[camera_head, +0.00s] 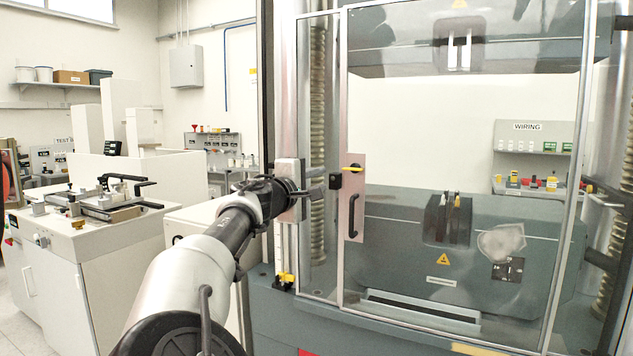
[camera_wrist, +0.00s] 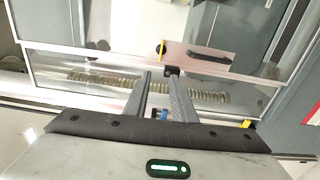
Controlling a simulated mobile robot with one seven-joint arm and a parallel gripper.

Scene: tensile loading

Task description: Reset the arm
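My arm (camera_head: 185,278) reaches from the bottom of the head view up and right toward the glass front of a large testing machine. My gripper (camera_head: 318,192) is at the end of it, in front of the left glass pane. In the wrist view my gripper (camera_wrist: 160,78) has two grey fingers with a clear gap between them and nothing held. A small black block (camera_head: 335,181) on the door frame is close to the fingertips. I cannot tell whether they touch it.
The glass door has a metal plate (camera_head: 351,220) with a black handle (camera_head: 352,215) and yellow tab (camera_head: 352,168), right of my gripper. Jaws (camera_head: 447,218) are behind the glass. A white cabinet (camera_head: 85,262) with a clamping fixture (camera_head: 108,202) is at left.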

